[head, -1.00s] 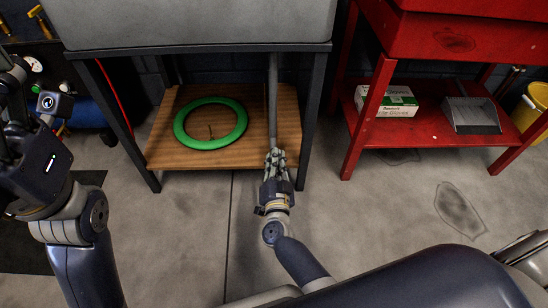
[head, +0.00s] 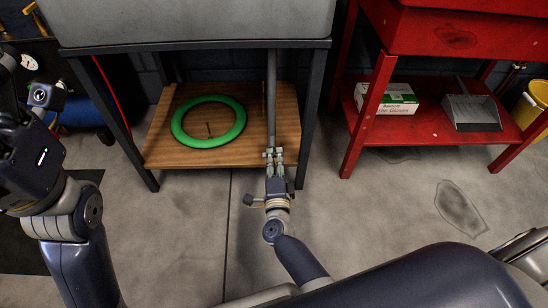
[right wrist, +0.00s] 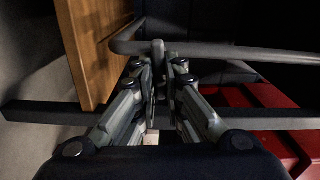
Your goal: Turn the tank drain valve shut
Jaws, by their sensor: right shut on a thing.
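The grey tank (head: 195,22) stands on a dark frame, and a grey drain pipe (head: 271,95) comes down from it. My right gripper (head: 273,152) is at the lower end of this pipe. In the right wrist view, its fingers (right wrist: 160,75) are close together on a small grey valve handle (right wrist: 158,52) beside the bent pipe (right wrist: 220,52). The fingers hide most of the handle, so its exact angle is hard to tell. My left gripper (head: 12,85) is at the left edge, partly cut off, away from the tank.
A green ring (head: 237,128) lies on the wooden shelf (head: 160,150) under the tank, left of the pipe. A red cart (head: 430,134) on the right holds a glove box (head: 398,97) and a dustpan (head: 472,112). A yellow bucket (head: 532,108) stands far right. The floor in front is clear.

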